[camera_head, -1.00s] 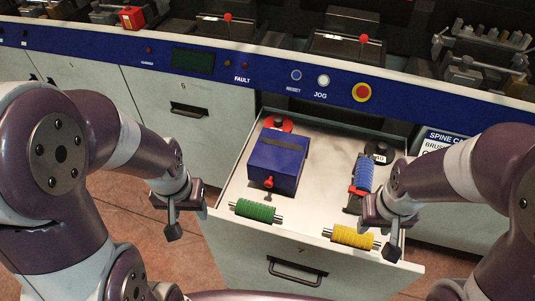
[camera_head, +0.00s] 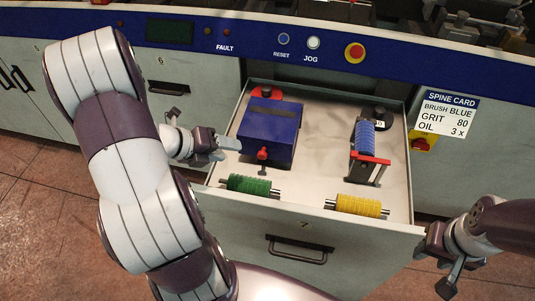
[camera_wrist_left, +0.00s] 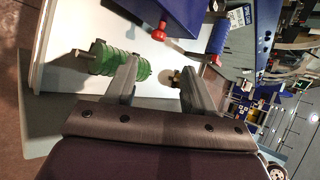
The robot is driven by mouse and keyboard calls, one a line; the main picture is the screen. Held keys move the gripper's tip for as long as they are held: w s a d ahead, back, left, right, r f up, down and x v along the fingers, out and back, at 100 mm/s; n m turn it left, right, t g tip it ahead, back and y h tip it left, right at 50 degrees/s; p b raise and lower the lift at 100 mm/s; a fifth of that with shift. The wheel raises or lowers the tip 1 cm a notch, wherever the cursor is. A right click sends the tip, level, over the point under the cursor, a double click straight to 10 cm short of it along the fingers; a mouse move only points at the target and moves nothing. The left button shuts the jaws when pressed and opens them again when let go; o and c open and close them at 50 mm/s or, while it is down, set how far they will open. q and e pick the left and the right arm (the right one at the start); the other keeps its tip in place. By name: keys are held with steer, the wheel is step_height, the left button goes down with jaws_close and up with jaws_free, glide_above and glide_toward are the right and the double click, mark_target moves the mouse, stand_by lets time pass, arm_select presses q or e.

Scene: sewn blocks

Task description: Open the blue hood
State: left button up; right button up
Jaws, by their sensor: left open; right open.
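The blue hood (camera_head: 270,128) is a box-shaped cover in the left part of the open drawer. It looks closed. A red knob (camera_head: 262,153) sticks out at its front; it also shows in the left wrist view (camera_wrist_left: 159,32). My left gripper (camera_head: 232,148) is open and empty, just left of the hood's front, its fingers toward the knob side and apart from the knob. In the left wrist view the hood (camera_wrist_left: 185,12) is beyond the fingers. My right gripper (camera_head: 438,272) is open and empty, outside the drawer at the lower right.
The drawer (camera_head: 318,178) also holds a green ribbed roller (camera_head: 250,185) and a yellow one (camera_head: 358,205) at its front edge. A blue brush roller (camera_head: 365,138) sits in a stand with a red bar (camera_head: 370,158) on the right. A spine card (camera_head: 448,114) hangs on the cabinet.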

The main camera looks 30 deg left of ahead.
mark_target(259, 155)
arm_select(q)
steer(key=b+x, duration=0.1)
steer(key=x, duration=1.1)
steer(key=shift+f, duration=0.1)
